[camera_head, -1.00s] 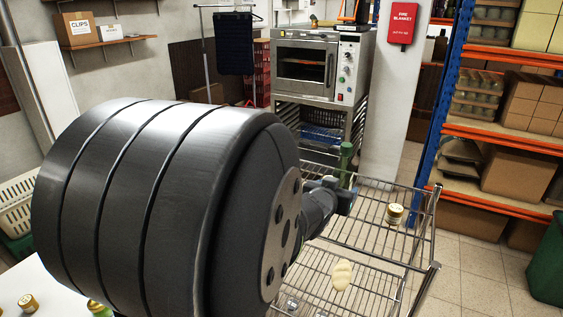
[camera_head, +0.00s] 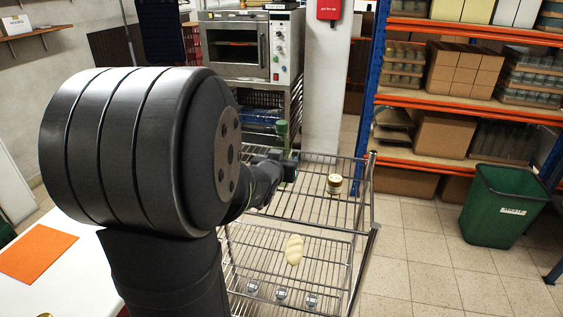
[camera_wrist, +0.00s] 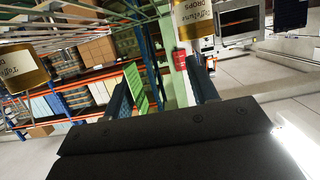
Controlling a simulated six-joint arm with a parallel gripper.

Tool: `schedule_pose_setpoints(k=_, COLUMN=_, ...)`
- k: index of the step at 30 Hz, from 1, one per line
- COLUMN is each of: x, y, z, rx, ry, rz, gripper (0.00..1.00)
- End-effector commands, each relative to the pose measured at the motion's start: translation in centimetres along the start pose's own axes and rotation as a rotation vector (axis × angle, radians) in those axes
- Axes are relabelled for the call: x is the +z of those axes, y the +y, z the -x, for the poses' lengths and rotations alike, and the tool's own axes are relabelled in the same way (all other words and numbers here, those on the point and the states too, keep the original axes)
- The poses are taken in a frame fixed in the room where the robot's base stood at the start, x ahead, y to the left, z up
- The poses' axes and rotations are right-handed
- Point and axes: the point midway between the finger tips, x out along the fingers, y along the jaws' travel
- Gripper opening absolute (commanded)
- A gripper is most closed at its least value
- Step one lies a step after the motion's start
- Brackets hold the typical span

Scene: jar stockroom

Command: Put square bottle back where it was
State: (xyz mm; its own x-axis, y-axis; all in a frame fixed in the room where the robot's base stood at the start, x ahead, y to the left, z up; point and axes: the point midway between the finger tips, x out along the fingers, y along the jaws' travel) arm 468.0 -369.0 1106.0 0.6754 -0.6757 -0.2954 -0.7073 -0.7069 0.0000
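A tall green bottle (camera_head: 282,130), which I take to be the square bottle, stands upright at my gripper (camera_head: 287,168), above the left part of the wire rack's top shelf (camera_head: 310,208). In the wrist view, green surfaces of the bottle (camera_wrist: 137,88) show between the two dark fingers of my gripper (camera_wrist: 160,85), which look closed around it. Whether the bottle's base touches the shelf is hidden by my arm. A gold-lidded jar (camera_head: 334,184) stands on the same shelf, to the right.
The lower shelf holds a pale, bread-like thing (camera_head: 293,250) and several small glass jars (camera_head: 281,297). An oven (camera_head: 250,47) stands behind the rack. A white table with an orange mat (camera_head: 35,250) is at left. A green bin (camera_head: 503,205) stands at right.

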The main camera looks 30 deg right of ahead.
Motion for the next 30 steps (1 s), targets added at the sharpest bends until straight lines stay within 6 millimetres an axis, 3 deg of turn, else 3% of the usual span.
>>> schedule_pose_setpoints(k=1, x=0.0, y=0.0, z=0.0, rx=0.000, ry=0.000, rz=0.000, gripper=0.43)
schedule_pose_setpoints(k=6, x=-0.1, y=0.0, z=0.0, rx=0.000, ry=0.002, rz=0.000, gripper=0.10)
schedule_pose_setpoints(k=7, x=-0.1, y=0.0, z=0.0, rx=0.000, ry=0.002, rz=0.000, gripper=0.08)
schedule_pose_setpoints(k=17, x=-0.7, y=0.0, z=0.2, rx=0.001, ry=0.004, rz=0.000, gripper=0.08)
schedule_pose_setpoints(k=30, x=-6.5, y=0.1, z=2.0, rx=0.002, ry=0.005, rz=-0.003, gripper=0.08)
